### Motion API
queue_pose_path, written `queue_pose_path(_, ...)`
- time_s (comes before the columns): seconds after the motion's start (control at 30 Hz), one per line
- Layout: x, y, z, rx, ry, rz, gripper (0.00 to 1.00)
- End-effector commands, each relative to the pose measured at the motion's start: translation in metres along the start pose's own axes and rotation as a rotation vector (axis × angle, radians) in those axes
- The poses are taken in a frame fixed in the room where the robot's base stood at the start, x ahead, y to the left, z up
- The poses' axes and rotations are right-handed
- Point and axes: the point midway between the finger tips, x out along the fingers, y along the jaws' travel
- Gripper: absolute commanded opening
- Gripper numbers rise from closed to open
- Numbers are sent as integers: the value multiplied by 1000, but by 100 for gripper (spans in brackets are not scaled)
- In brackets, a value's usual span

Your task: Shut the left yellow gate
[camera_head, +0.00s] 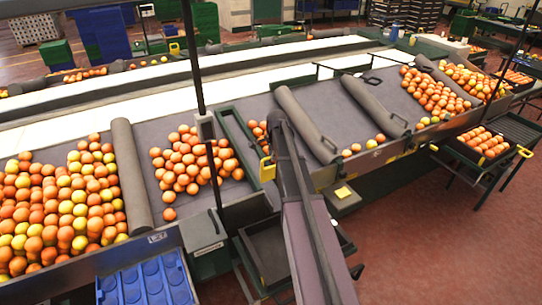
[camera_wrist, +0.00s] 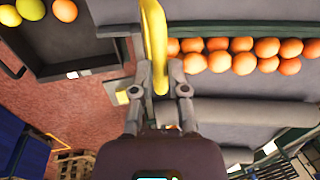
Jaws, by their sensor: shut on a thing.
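The left yellow gate handle (camera_head: 267,168) stands at the front edge of the sorting table, just left of my arm in the head view. In the wrist view the yellow handle (camera_wrist: 155,40) is a curved bar running up from between my fingers. My gripper (camera_wrist: 161,88) is shut on this bar, with a finger on each side. In the head view my own arm hides the gripper. A green-framed channel (camera_head: 240,145) runs back from the handle. How far the gate is open cannot be told.
Oranges (camera_head: 190,160) lie in a group left of the channel, and several also sit near my fingers in the wrist view (camera_wrist: 240,62). Grey rollers (camera_head: 305,125) cross the table to the right. A dark crate (camera_head: 268,250) and a blue tray (camera_head: 148,283) stand in front.

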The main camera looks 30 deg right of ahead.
Motion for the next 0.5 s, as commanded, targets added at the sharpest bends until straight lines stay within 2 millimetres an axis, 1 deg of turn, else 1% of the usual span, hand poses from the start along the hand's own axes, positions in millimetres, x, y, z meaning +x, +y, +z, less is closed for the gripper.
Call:
queue_pose_path(0.23, 6, 1, 0, 0, 0, 1, 0)
queue_pose_path(0.5, 28, 6, 0, 0, 0, 1, 0)
